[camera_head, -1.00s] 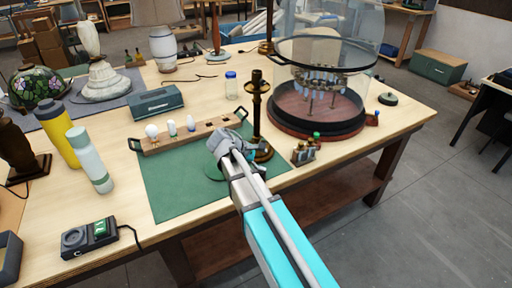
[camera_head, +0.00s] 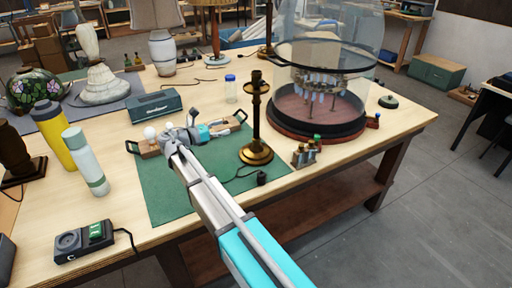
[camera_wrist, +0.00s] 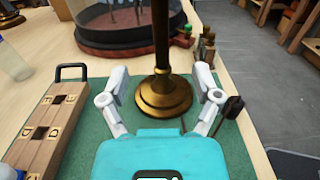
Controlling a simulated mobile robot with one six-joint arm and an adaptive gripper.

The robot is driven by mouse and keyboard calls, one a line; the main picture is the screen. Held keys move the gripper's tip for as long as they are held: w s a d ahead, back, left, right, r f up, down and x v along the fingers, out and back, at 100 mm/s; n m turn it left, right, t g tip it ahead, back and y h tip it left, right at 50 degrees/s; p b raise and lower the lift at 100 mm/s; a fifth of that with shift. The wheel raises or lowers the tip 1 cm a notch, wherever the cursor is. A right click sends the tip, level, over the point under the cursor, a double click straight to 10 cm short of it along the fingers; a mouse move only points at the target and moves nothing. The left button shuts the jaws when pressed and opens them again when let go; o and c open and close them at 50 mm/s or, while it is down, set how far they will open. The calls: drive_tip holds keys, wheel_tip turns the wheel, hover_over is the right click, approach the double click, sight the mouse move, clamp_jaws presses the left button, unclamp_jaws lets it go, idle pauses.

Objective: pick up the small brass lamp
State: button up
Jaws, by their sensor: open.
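The small brass lamp (camera_head: 256,120) stands upright on the green mat (camera_head: 178,190), a dark slim stem on a round base. My gripper (camera_head: 222,128) is to its left in the head view, over the long wooden holder. In the wrist view the lamp (camera_wrist: 163,95) stands ahead between the two spread fingers of my gripper (camera_wrist: 160,75). The fingers are open and nothing is held; I see a gap on both sides of the stem. The lamp's top is outside the wrist view. Its cord ends in a black plug (camera_head: 262,178) on the mat.
The wooden holder with bulbs (camera_head: 150,145) lies partly under my gripper. A glass dome on a round base (camera_head: 315,120) stands behind right of the lamp. Small brass parts (camera_head: 305,155) stand right of it. A clear jar (camera_head: 231,88) is behind.

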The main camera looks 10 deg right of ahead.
sight(256, 116)
drive_tip(key=shift+d, duration=0.1)
drive_tip(key=x, duration=0.8)
drive_tip(key=shift+d, duration=0.2)
drive_tip(key=shift+w, duration=0.1)
drive_tip(key=shift+x, duration=2.6)
drive_tip(key=shift+r, duration=0.15)
clamp_jaws()
